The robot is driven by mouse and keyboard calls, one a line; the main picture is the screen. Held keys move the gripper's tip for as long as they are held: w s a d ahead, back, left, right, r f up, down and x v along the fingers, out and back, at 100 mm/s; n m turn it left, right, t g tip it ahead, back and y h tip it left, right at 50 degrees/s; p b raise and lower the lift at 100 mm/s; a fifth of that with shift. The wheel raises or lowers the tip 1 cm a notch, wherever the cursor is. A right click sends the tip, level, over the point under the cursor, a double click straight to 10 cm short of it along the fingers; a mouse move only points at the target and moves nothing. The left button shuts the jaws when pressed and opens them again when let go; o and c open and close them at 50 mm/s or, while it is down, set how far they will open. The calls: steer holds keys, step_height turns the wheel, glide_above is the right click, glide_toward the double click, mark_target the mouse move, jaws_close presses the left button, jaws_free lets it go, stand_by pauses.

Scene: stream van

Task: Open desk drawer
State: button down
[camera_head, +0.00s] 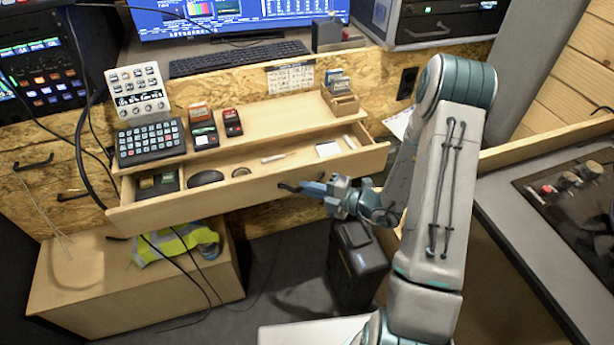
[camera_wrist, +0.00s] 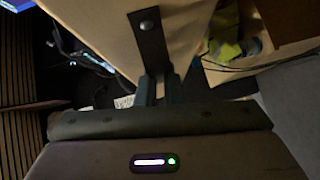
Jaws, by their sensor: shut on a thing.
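The desk drawer (camera_head: 215,195) stands pulled out below the desk top in the head view. Inside it lie several small items, among them a dark oval one and a white pad. My gripper (camera_head: 300,188) is at the right part of the drawer front, shut on the dark drawer handle (camera_head: 288,187). In the wrist view the drawer front (camera_wrist: 110,30) fills the upper middle. The dark handle (camera_wrist: 150,40) runs down between my gripper's fingers (camera_wrist: 160,88). The fingertips hide part of the handle.
A wooden bench (camera_head: 75,290) with a yellow vest (camera_head: 175,243) stands below the drawer on the left. A black case (camera_head: 358,262) stands under my gripper. A keyboard (camera_head: 238,58) and a keypad (camera_head: 150,142) are on the desk. Cables hang at left. A counter (camera_head: 520,215) stands at right.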

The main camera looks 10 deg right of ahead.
steer(key=shift+s+d, duration=0.1)
steer(key=shift+s, duration=0.85)
steer(key=c, duration=1.6)
jaws_free()
steer(key=shift+o, duration=0.2)
steer(key=shift+d, duration=0.1)
steer(key=v, duration=0.7)
steer(key=shift+d, duration=0.2)
